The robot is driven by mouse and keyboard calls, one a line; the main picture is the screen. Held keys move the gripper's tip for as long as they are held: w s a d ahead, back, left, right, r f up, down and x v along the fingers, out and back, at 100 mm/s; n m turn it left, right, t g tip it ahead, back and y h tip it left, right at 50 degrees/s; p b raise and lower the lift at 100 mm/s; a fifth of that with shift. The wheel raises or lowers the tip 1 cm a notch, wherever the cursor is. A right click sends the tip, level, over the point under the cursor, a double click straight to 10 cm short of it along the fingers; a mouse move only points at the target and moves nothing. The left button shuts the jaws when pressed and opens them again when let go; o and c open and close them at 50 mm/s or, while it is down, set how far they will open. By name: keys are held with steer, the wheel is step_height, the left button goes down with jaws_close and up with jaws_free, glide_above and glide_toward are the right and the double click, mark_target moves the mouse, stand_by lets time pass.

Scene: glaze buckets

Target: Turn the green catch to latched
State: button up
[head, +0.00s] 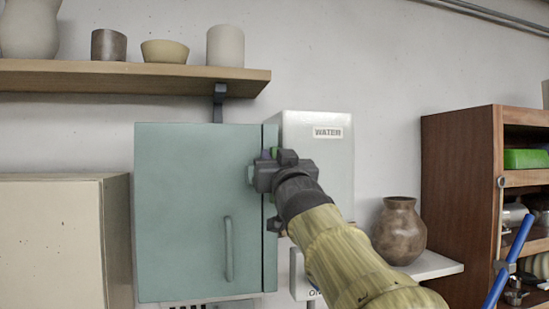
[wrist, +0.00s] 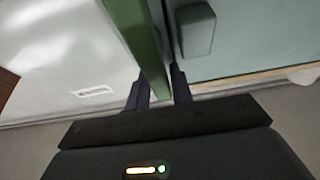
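The green catch (wrist: 146,45) shows in the wrist view as a long bar between my fingers. It runs roughly along the edge of the teal cabinet door, beside a teal block (wrist: 197,30) on the door. My gripper (wrist: 161,90) has a finger on each side of the bar, and both appear to touch it. In the head view my gripper (head: 262,170) is at the upper right edge of the teal cabinet (head: 185,210). Only a small bit of the green catch (head: 274,152) shows there; my gripper hides the rest. The cabinet door looks closed.
A white water box (head: 318,165) stands close behind the cabinet's right side. A wooden shelf (head: 120,75) with pots hangs above. A brown vase (head: 398,232) stands on a white shelf to the right, near a wooden rack (head: 460,190). A cream cabinet (head: 60,240) is at left.

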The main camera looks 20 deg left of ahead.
jaws_close()
steer(key=shift+f+m+b, duration=0.1)
steer(key=shift+m+b, duration=0.3)
steer(key=shift+b, duration=0.25)
steer(key=m+b, duration=0.1)
steer(key=m+h+b, duration=0.1)
steer(key=m+b, duration=0.1)
steer(key=shift+w+d+f+t+h, duration=0.15)
steer(key=shift+d+f+t+h, duration=0.1)
steer(key=shift+t+h, duration=0.15)
steer(key=f+m+h, duration=0.1)
steer(key=m+h, duration=0.1)
steer(key=m, duration=0.4)
steer(key=w+d+f+m+g+h, duration=0.1)
steer(key=m+h, duration=0.1)
steer(key=m, duration=0.4)
steer(key=d+m+g+h, duration=0.1)
steer(key=m+h, duration=0.2)
steer(key=m, duration=0.3)
steer(key=shift+w+d+f+m, duration=0.15)
steer(key=shift+w+f+m, duration=0.15)
steer(key=shift+f, duration=0.1)
steer(key=shift+g, duration=0.3)
